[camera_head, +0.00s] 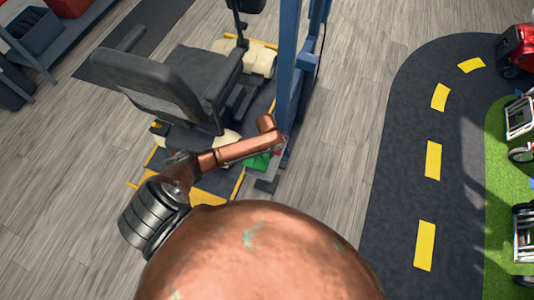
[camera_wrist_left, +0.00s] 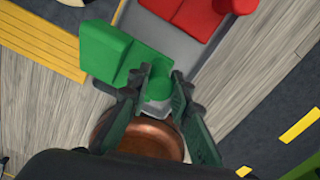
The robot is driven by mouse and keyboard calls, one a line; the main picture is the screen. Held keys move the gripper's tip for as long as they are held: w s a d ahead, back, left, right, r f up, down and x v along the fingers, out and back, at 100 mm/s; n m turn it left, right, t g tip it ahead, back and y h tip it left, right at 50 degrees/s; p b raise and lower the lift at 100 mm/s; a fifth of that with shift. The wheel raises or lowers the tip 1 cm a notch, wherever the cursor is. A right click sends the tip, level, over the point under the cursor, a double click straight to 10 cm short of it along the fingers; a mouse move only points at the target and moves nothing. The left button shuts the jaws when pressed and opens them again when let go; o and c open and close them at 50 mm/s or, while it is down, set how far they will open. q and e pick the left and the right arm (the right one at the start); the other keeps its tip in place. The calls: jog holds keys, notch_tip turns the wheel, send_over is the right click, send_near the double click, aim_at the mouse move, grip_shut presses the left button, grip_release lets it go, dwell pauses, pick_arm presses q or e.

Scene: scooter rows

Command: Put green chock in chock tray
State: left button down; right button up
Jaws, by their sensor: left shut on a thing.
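The green chock (camera_wrist_left: 108,55) is a block with a round knob (camera_wrist_left: 158,90) on its side. In the left wrist view my left gripper (camera_wrist_left: 161,82) is shut on this knob, with one dark finger on each side. In the head view the green chock (camera_head: 257,161) shows partly beneath my left arm, which hides the fingers. A grey tray (camera_wrist_left: 155,25) with a red chock (camera_wrist_left: 195,12) in it lies just beyond the green chock. The green chock overlaps the tray's near edge in the picture; I cannot tell whether they touch. My right gripper is out of view.
A blue upright post (camera_head: 287,85) stands close beside the tray. A black seat (camera_head: 165,85) on a yellow-edged platform is to the left. A dark track with yellow dashes (camera_head: 433,160) runs on the right. Grey plank floor lies open between post and track.

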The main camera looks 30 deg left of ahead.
pick_arm(q)
jog(key=shift+f, duration=0.15)
jog(key=c, duration=1.8)
grip_release()
jog(key=shift+o, duration=0.2)
notch_tip(320, 180, up, 13)
jog(key=p, duration=0.3)
jog(key=shift+p, duration=0.35)
